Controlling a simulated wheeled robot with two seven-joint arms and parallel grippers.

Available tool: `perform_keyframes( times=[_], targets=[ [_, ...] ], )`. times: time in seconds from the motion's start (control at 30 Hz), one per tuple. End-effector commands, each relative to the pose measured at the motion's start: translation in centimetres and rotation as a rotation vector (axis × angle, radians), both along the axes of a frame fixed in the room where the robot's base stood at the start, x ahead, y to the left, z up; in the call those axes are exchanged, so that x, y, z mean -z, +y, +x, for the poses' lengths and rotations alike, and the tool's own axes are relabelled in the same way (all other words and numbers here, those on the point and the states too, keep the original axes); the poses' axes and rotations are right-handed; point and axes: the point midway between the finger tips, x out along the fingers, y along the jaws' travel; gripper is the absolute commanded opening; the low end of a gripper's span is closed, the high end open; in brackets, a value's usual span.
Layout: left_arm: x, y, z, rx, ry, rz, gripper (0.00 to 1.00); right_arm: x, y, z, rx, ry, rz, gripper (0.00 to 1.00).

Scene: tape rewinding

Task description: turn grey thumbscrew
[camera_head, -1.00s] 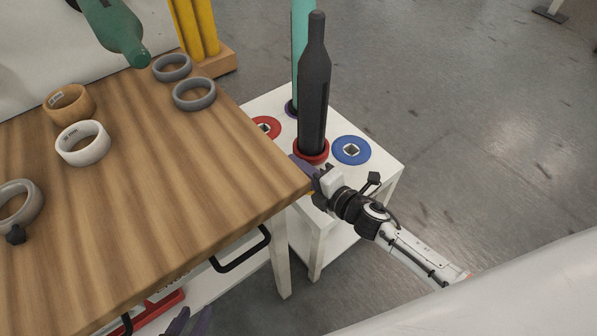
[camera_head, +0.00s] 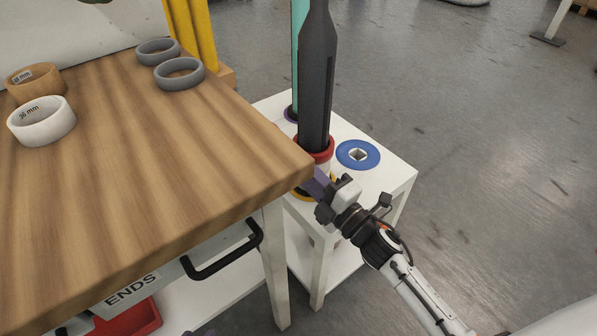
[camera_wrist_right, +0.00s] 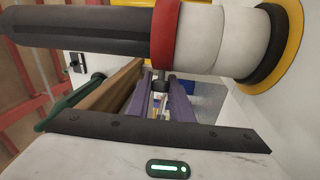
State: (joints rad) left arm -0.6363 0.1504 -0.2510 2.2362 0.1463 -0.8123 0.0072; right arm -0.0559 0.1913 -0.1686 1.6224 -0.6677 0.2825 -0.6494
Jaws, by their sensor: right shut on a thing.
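My right gripper (camera_head: 318,184) is beside the foot of the black bottle-shaped spindle (camera_head: 317,85), near the table corner. Its purple fingers are shut on a small dark grey piece, which looks like the grey thumbscrew (camera_wrist_right: 160,86), in the right wrist view. The fingers partly hide it, and its exact shape is hard to tell. In that view the spindle (camera_wrist_right: 80,28) lies across the top, with a red ring (camera_wrist_right: 164,35) and a white roll (camera_wrist_right: 220,42) beside it. My left gripper is not clearly in view.
The wooden table (camera_head: 170,150) ends close to my right gripper. It holds white (camera_head: 41,120), tan (camera_head: 33,80) and grey rings (camera_head: 179,74). A blue disc (camera_head: 358,154) lies on the white stand (camera_head: 385,178). The floor to the right is clear.

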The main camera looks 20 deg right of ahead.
Motion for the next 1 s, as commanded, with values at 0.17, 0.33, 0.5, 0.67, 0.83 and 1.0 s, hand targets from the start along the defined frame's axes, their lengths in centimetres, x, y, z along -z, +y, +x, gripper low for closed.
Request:
perform_keyframes(
  times=[0.17, 0.33, 0.5, 0.67, 0.83, 1.0],
  targets=[
    [-0.1, 0.0, 0.0, 0.0, 0.0, 0.0, 0.28, 0.0, -0.1, 0.0, 0.001, 0.002, -0.002, 0.0],
    [-0.1, 0.0, 0.0, 0.0, -0.001, 0.0, 0.28, 0.0, -0.1, 0.0, 0.001, 0.003, -0.002, 0.38],
    [-0.1, 0.0, 0.0, -0.001, -0.001, 0.0, 0.28, 0.0, -0.1, 0.0, 0.001, 0.002, -0.002, 0.38],
    [-0.1, 0.0, 0.0, -0.001, -0.001, 0.0, 0.28, 0.0, -0.1, -0.2, 0.001, 0.003, -0.002, 0.38],
    [-0.6, 0.1, 0.2, -0.007, -0.014, -0.001, 0.28, 0.4, -0.9, -2.1, 0.002, 0.006, -0.002, 0.38],
    [-1.1, 0.4, 0.3, -0.019, -0.031, -0.001, 0.28, 0.9, -2.2, -5.3, 0.002, 0.006, -0.001, 0.38]
  ],
)
